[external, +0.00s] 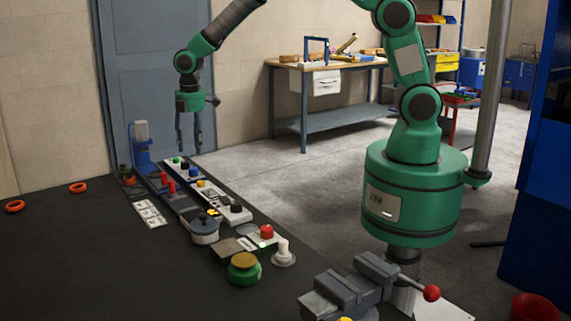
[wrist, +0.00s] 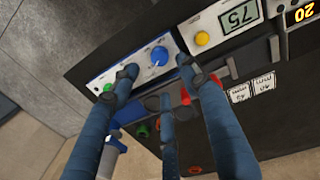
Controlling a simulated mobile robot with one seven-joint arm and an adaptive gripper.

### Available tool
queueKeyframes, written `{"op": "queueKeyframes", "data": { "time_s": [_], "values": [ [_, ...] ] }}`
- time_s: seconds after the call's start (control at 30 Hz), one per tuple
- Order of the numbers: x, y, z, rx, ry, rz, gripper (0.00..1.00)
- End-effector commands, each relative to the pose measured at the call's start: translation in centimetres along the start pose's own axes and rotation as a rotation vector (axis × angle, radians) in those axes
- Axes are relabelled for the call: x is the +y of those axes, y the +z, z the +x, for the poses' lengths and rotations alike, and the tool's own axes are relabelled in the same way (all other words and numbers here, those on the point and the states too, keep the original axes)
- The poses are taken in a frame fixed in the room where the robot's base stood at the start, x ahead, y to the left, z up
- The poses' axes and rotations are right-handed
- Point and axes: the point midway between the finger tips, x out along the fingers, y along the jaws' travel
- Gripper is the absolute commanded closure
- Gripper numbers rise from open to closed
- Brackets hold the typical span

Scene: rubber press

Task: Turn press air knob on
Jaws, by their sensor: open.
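A blue round knob (wrist: 158,57) with a pale pointer mark sits on a white control panel (wrist: 97,76) in the wrist view. Its label is too small to read, so I cannot tell for sure that it is the press air knob. My gripper (external: 189,150) points down above that far end, open and empty. In the wrist view its fingers (wrist: 157,72) stand apart around the knob's picture position; contact is not visible.
Red upright parts (external: 170,187) stand left of the panel. The dark tabletop (external: 80,250) is mostly clear at left.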

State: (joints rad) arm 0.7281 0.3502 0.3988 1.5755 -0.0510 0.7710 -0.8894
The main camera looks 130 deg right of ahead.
Motion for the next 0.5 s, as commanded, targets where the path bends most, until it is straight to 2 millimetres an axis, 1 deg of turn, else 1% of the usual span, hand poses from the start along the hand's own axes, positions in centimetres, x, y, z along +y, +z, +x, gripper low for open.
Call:
{"op": "queueKeyframes", "data": {
  "time_s": [0.03, 0.2, 0.4, 0.5],
  "values": [
    [-0.1, 0.1, 1.0, -0.002, -0.002, 0.000, 0.54],
    [-0.1, 0.1, 3.8, -0.001, -0.002, 0.000, 0.54],
    [0.0, 0.0, 6.5, -0.001, 0.000, 0.000, 0.54],
    [0.0, 0.0, 7.5, 0.000, 0.000, 0.000, 0.54]
  ]
}}
